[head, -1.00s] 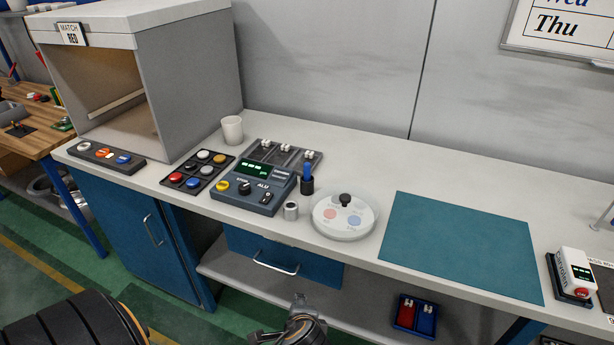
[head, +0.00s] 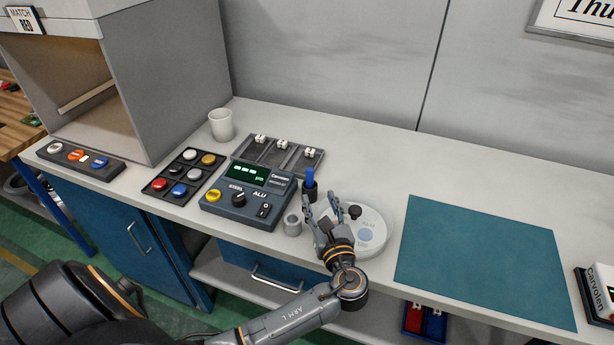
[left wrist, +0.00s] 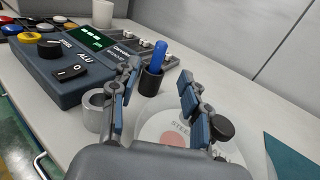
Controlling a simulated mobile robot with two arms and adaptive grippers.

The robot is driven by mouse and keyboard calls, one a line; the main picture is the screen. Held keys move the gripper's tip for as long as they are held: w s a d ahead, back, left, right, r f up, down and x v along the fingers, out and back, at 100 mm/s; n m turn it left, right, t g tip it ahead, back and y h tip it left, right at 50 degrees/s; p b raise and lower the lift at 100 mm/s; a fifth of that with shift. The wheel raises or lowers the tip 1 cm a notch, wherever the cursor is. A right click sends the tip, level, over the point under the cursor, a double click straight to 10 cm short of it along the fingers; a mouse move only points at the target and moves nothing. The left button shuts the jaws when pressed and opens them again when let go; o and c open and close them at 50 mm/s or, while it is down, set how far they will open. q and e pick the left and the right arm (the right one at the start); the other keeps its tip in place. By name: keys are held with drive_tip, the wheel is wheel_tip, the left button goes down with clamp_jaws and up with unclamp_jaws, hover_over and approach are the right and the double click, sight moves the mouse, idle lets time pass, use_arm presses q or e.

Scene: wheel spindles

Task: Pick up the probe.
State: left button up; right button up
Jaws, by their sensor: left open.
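The probe, a blue stick (head: 310,177), stands upright in a small dark cup (head: 309,194) at the right of the grey gauge box (head: 247,196). In the left wrist view the probe (left wrist: 157,55) shows beyond my fingertips, with its lower end hidden in the cup (left wrist: 151,84). My left gripper (head: 321,203) is open and empty, over the left part of the round white dish and just in front of the cup. In the left wrist view its fingers (left wrist: 158,80) stand apart on either side of the line to the probe. My right gripper is not seen.
The round dish (head: 376,241) with a black knob (head: 354,212) lies under my gripper. A small metal cylinder (head: 292,225) stands left of it. A slotted tray (head: 262,156) is behind the gauge box. The teal mat (head: 480,255) is bare.

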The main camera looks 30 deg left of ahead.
sight(311, 175)
use_arm(q)
drive_tip(key=shift+w+a+r+p, duration=0.2)
drive_tip(key=shift+w+a, duration=0.3)
drive_tip(key=shift+w+a+r+p, duration=0.15)
drive_tip(key=shift+w+a+r, duration=0.05)
drive_tip(key=shift+w+a, duration=0.3)
drive_tip(key=x, duration=0.2)
drive_tip(key=shift+w+a+f, duration=0.25)
drive_tip(key=shift+a+f, duration=0.05)
drive_tip(key=shift+w+a+f, duration=0.1)
drive_tip(key=shift+w+a, duration=0.1)
drive_tip(key=shift+a, duration=0.05)
drive_tip(key=shift+w+a+r+p, duration=0.25)
drive_tip(key=shift+w+a+p, duration=0.25)
drive_tip(key=shift+p, duration=0.05)
drive_tip(key=p+x, duration=0.1)
drive_tip(key=x, duration=0.2)
drive_tip(key=shift+w+a+f, duration=0.1)
drive_tip(key=shift+w+f, duration=0.1)
drive_tip(key=shift+w+a+f, duration=0.1)
drive_tip(key=shift+w+a, duration=0.05)
drive_tip(key=shift+c, duration=0.9)
clamp_jaws()
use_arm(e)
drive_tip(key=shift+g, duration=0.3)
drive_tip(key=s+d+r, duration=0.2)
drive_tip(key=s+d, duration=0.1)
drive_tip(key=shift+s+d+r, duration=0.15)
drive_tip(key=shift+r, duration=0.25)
